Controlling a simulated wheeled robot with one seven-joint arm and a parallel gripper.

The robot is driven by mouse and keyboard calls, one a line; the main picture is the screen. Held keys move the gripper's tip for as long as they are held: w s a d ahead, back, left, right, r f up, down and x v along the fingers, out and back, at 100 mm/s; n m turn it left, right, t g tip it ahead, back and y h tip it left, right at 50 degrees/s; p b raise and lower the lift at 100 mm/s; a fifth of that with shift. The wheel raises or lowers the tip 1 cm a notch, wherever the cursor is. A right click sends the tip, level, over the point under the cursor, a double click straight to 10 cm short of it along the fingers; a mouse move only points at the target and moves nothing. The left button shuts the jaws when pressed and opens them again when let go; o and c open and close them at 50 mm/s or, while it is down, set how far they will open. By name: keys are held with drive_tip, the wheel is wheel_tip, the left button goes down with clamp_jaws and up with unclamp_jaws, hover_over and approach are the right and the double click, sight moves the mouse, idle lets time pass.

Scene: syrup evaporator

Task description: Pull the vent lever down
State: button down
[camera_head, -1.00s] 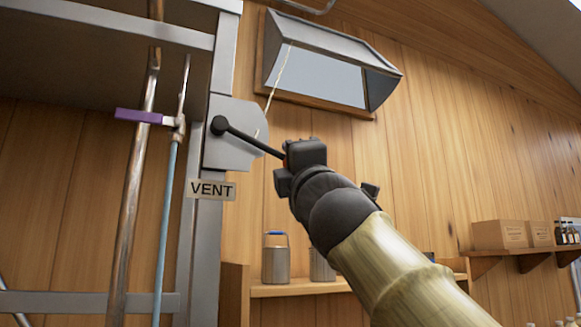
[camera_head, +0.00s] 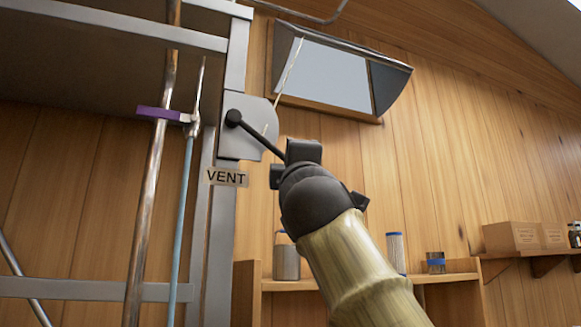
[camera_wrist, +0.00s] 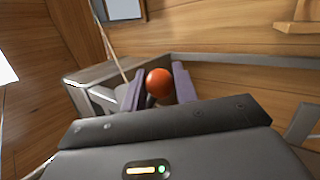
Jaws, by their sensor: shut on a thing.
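The vent lever (camera_head: 258,136) is a black rod on a round pivot, fixed to a grey plate (camera_head: 250,145) above the VENT label (camera_head: 228,177). It slopes down to the right from its pivot. My gripper (camera_head: 289,163) is at the lever's outer end in the head view and hides its tip. In the wrist view the lever's red ball knob (camera_wrist: 159,83) sits between the purple fingers of my gripper (camera_wrist: 160,88), which is shut on it.
An open vent hatch (camera_head: 330,75) with a cord is high on the wood wall. A pipe with a purple handle (camera_head: 160,113) and a blue rod (camera_head: 180,220) stand left of the lever. A shelf (camera_head: 440,278) with cans is below; boxes (camera_head: 512,237) sit on another at right.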

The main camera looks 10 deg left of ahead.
drive_tip(key=shift+f, duration=0.1)
idle(0.3)
drive_tip(key=c, duration=1.5)
unclamp_jaws()
drive_tip(key=o, duration=0.4)
drive_tip(key=shift+w, duration=0.2)
drive_tip(key=shift+s, duration=0.2)
drive_tip(key=shift+s+d+f+b, duration=0.15)
drive_tip(key=shift+s+f+b, duration=0.25)
drive_tip(key=shift+f+b, duration=0.45)
drive_tip(key=b+v, duration=0.4)
drive_tip(key=v, duration=0.1)
drive_tip(key=b+v, duration=0.4)
drive_tip(key=v, duration=0.1)
drive_tip(key=b+v, duration=0.4)
drive_tip(key=v, duration=0.1)
drive_tip(key=shift+s+r, duration=0.25)
drive_tip(key=shift+s, duration=0.25)
